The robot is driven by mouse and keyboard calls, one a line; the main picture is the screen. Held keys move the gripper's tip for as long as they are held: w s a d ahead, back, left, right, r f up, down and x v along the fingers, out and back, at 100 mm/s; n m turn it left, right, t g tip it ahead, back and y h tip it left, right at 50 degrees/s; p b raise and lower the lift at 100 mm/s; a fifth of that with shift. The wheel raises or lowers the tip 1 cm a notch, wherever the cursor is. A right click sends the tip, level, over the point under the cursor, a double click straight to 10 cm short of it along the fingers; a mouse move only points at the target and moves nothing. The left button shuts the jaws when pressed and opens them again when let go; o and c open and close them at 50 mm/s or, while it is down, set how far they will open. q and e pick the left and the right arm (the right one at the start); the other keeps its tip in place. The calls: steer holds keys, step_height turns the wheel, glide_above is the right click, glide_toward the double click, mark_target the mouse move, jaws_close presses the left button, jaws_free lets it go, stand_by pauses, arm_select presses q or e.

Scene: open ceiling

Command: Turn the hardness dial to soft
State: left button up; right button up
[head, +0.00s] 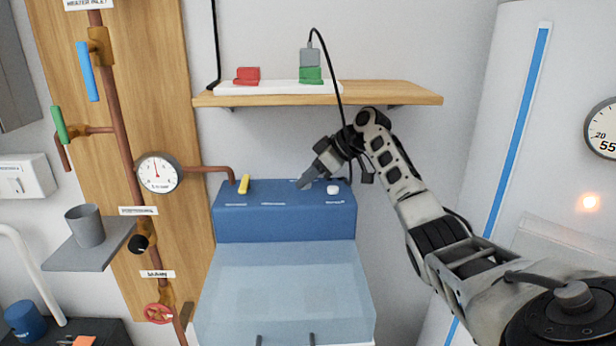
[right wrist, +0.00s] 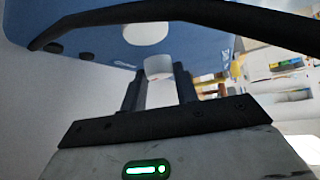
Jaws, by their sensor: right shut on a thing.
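The blue softener unit (head: 285,225) stands against the wall, with a row of controls and small labels on its top. My right gripper (head: 306,183) reaches down to the middle of that top. In the right wrist view my right gripper (right wrist: 157,88) is shut on a white round dial (right wrist: 158,67), which sits between its two fingers. A second white round knob (right wrist: 147,33) shows beyond it; a white knob (head: 333,190) is right of the gripper in the head view. The labels are too small to read, so the dial's setting cannot be told. My left gripper is not in view.
A yellow lever (head: 244,184) stands at the left of the unit's top. A wooden shelf (head: 410,94) with a charger strip hangs above. A black cable (head: 330,70) hangs down close to my right wrist. A pressure gauge (head: 159,173) and pipes are on the left.

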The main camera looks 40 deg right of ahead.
steer(key=shift+w+d+n+g+y, duration=0.15)
steer(key=shift+n+g+y, duration=0.75)
steer(key=shift+n, duration=0.8)
steer(key=shift+n+y+b, duration=0.35)
steer(key=shift+n+y, duration=0.05)
steer(key=shift+n, duration=0.1)
steer(key=o, duration=1)
steer(key=shift+m, duration=0.4)
